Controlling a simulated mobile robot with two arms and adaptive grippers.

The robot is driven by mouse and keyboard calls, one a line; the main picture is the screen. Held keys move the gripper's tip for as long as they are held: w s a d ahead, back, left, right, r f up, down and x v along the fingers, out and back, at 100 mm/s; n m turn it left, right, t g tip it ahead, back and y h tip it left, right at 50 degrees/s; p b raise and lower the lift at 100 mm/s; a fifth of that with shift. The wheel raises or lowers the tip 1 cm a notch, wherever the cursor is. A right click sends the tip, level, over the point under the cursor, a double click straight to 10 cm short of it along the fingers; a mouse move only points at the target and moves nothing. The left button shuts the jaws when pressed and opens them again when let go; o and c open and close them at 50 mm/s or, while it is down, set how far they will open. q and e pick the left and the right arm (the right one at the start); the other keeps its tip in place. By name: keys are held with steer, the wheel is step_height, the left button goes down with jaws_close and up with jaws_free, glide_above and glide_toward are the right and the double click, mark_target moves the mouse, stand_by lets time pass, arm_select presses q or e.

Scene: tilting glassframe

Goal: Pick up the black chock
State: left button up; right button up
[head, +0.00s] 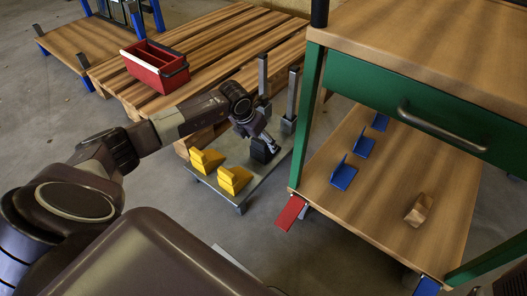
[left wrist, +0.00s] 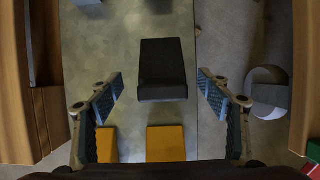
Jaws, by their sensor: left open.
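The black chock (head: 262,152) rests on a grey metal plate (head: 238,193) in the head view, partly covered by my left gripper (head: 256,140). In the left wrist view the black chock (left wrist: 162,68) lies between and a little beyond the two fingers of my left gripper (left wrist: 161,88). The gripper is open, with a gap on both sides of the chock. My right gripper is in neither view.
Two yellow chocks (head: 207,160) (head: 235,179) stand on the same plate. Upright posts (head: 292,95) rise behind the black chock. A green-framed workbench (head: 304,120) stands close on the right, and a wooden pallet (head: 200,50) with a red toolbox (head: 155,66) lies behind.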

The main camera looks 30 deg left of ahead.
arm_select(q)
steer(key=b+x, duration=0.3)
steer(key=x, duration=0.1)
steer(key=shift+s+d+f+b, duration=0.15)
steer(key=shift+s+b, duration=0.2)
steer(key=shift+s, duration=0.05)
steer(key=shift+w+f+b, duration=0.3)
steer(key=shift+f+b, duration=0.1)
steer(key=shift+f, duration=0.05)
steer(key=shift+r, duration=0.1)
steer(key=shift+c, duration=0.4)
steer(key=c, duration=1.5)
